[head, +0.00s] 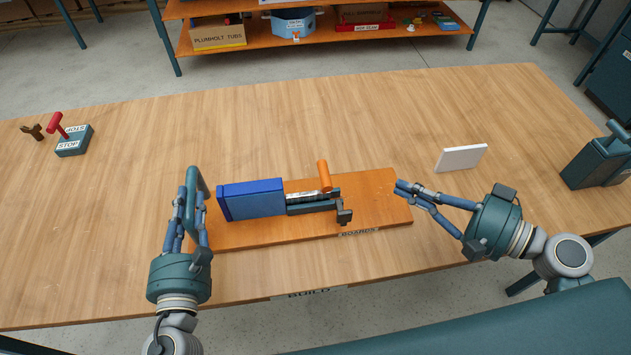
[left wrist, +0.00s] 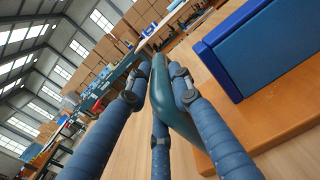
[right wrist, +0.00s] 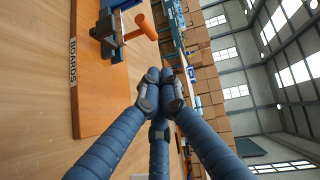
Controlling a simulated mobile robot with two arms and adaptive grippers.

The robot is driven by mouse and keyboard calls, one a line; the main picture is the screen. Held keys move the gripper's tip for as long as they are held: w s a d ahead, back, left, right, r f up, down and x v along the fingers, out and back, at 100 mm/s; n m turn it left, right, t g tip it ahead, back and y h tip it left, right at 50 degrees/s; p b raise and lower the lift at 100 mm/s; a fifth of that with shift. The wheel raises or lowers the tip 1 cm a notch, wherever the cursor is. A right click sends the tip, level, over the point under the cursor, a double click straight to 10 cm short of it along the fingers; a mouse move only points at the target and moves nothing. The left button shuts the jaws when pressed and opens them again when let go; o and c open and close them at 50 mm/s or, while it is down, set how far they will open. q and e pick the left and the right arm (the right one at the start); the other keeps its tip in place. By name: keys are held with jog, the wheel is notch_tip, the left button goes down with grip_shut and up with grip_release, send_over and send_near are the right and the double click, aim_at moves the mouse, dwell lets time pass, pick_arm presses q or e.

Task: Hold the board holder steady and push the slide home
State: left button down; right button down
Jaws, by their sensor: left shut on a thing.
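The board holder is an orange-brown base (head: 375,212) marked BOARDS, with a teal handle (head: 191,180) at its left end. A blue block (head: 253,199) stands on it, with a dark slide (head: 312,203) to its right carrying an upright orange knob (head: 324,176). In the right wrist view the orange knob (right wrist: 147,27) shows near the top. My left gripper (head: 190,197) is shut on the teal handle, which shows between its fingers in the left wrist view (left wrist: 163,90). My right gripper (head: 400,189) is shut and empty, right of the slide and apart from it.
A teal STOP box (head: 74,140) with a red lever sits far left. A dark teal container (head: 597,160) stands at the right edge. The table between the holder and STOP box is clear.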

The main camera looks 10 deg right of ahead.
pick_arm(q)
jog(key=shift+r, duration=0.2)
jog(key=c, duration=1.6)
grip_release()
jog(key=shift+w+r, duration=0.1)
jog(key=shift+r, duration=0.15)
jog(key=shift+o, duration=0.8)
jog(key=shift+f, duration=0.5)
jog(key=s, duration=1.2)
jog(key=shift+r, duration=0.25)
jog(key=shift+s+a, duration=0.1)
jog(key=shift+a, duration=0.05)
